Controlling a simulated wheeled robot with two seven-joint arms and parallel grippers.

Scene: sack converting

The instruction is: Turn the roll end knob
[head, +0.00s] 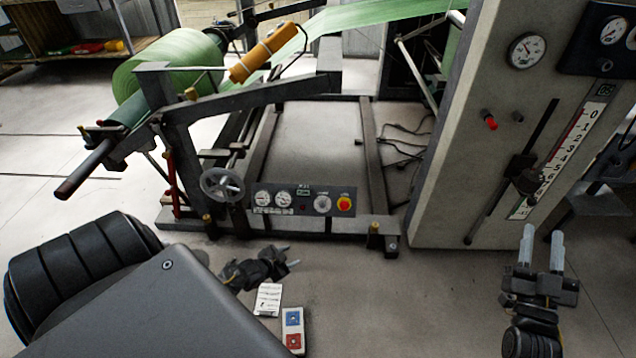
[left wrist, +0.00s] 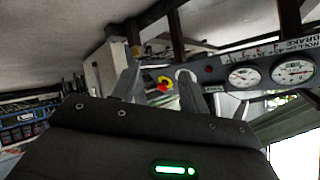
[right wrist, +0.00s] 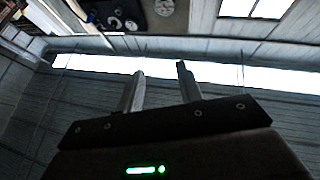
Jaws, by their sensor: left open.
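The control panel (head: 303,199) sits low on the front of the roll stand. It carries two gauges, a round pale knob (head: 322,203) and a red button on a yellow base (head: 344,203). I cannot read the knob's label. My left gripper (head: 287,256) is in front of and below the panel, open, empty and apart from it. In the left wrist view the red button (left wrist: 165,84) shows between the fingers, and the pale knob (left wrist: 187,74) is partly hidden behind the right finger. My right gripper (head: 542,246) is open and empty at the right, below the tall cabinet.
A spoked handwheel (head: 222,184) stands left of the panel. A green roll (head: 170,66) on its shaft is above. The tall grey cabinet (head: 450,190) with gauges and a slider stands to the right. Cables (head: 405,145) lie on the floor behind the frame.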

